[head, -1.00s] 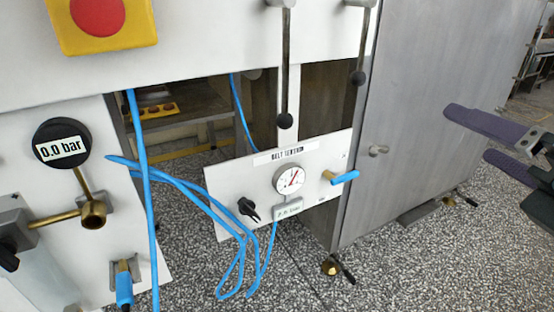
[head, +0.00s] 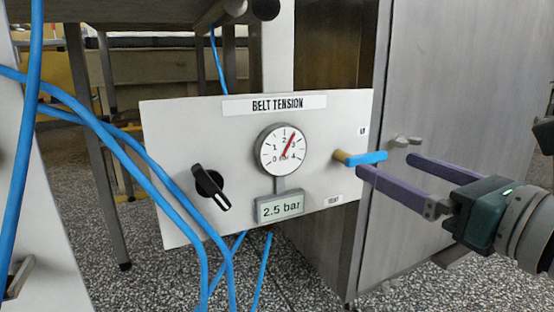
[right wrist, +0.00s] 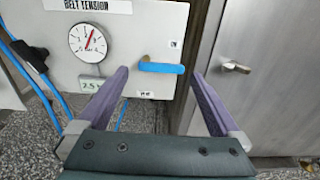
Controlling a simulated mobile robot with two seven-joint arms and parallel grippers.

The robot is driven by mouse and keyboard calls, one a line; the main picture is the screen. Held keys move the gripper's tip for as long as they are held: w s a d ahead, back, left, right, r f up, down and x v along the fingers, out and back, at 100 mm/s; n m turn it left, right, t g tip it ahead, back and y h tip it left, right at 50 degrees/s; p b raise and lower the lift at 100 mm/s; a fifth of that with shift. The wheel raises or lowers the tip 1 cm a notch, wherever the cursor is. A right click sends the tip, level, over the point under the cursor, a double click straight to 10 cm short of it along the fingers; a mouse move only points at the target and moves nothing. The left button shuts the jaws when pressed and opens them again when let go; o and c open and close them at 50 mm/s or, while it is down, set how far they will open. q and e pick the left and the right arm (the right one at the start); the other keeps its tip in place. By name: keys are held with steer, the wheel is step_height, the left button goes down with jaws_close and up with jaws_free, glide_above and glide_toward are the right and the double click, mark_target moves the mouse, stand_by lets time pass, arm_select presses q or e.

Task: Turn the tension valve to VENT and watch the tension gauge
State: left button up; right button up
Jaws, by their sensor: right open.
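The belt tension panel (head: 160,125) hangs in the middle of the head view. Its round tension gauge (head: 283,149) has a red needle between 2 and 3, and the display (head: 280,207) below reads 2.5 bar. The tension valve has a blue lever (head: 365,157) on a brass stem, lying about level and pointing right. The VENT label is below it and another label above. My right gripper (head: 382,167) is open, its purple fingers close to the lever. In the right wrist view the lever (right wrist: 162,68) lies ahead between the fingers, not gripped. My left gripper is not in view.
A black knob (head: 210,187) is on the panel's left. Blue hoses (head: 130,150) hang in front of its left side. A metal cabinet door (head: 450,90) with a small handle (head: 404,141) stands behind my right gripper. Speckled floor lies below.

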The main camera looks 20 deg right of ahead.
mark_target(371, 156)
steer(key=w+b, duration=0.1)
steer(key=w, duration=0.4)
steer(key=shift+w+b, duration=0.25)
steer(key=shift+b, duration=0.05)
steer(key=shift+w+a, duration=0.1)
steer(key=shift+w, duration=0.45)
steer(key=c, duration=1.1)
